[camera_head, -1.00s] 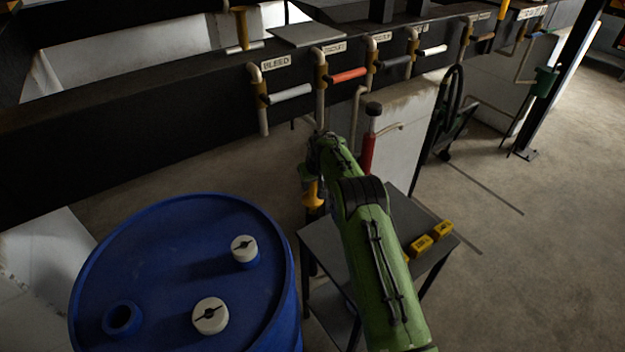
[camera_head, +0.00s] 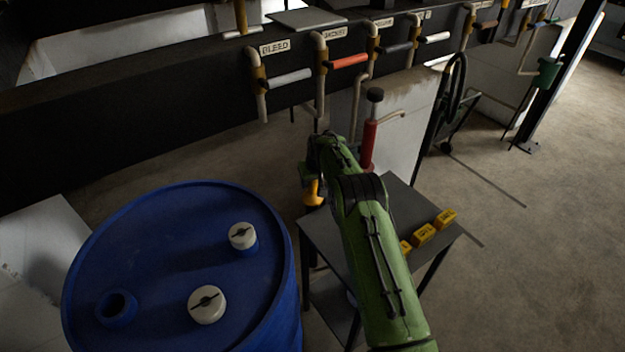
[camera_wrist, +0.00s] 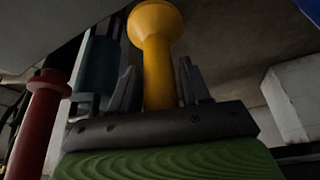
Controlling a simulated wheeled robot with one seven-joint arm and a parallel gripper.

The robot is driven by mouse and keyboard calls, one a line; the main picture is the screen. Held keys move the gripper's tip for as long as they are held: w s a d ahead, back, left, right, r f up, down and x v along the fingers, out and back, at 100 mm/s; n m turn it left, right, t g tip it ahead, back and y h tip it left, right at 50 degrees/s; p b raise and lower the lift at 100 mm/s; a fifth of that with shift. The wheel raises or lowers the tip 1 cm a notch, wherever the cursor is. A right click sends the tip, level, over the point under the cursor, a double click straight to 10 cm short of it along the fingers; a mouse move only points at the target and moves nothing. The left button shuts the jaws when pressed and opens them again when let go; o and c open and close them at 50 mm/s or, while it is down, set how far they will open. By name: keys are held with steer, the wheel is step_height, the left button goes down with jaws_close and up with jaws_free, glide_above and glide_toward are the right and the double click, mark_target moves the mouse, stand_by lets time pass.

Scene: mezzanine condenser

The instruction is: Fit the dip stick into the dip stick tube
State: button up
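A yellow piece (camera_wrist: 158,75) with a narrow stem and a wide flared end stands between the fingers of my gripper (camera_wrist: 158,88) in the wrist view. I cannot tell whether the fingers press on it; a gap seems to show on its left. The yellow piece (camera_head: 313,192) also shows in the head view, just below the end of my green arm, by the grey table's left edge. My arm hides most of the gripper there. I cannot clearly identify the dip stick or its tube; the yellow piece may be one of them.
A blue drum (camera_head: 170,240) with two white caps stands at left. The grey table (camera_head: 395,205) carries yellow blocks (camera_head: 424,233). A red cylinder with a black top (camera_head: 369,145) rises behind my arm. Labelled pipes with levers (camera_head: 290,77) line the dark beam. Floor at right is mostly clear.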

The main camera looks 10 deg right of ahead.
steer(key=o, duration=0.3)
steer(key=p+v, duration=0.2)
steer(key=v, duration=1.3)
steer(key=shift+r, duration=0.35)
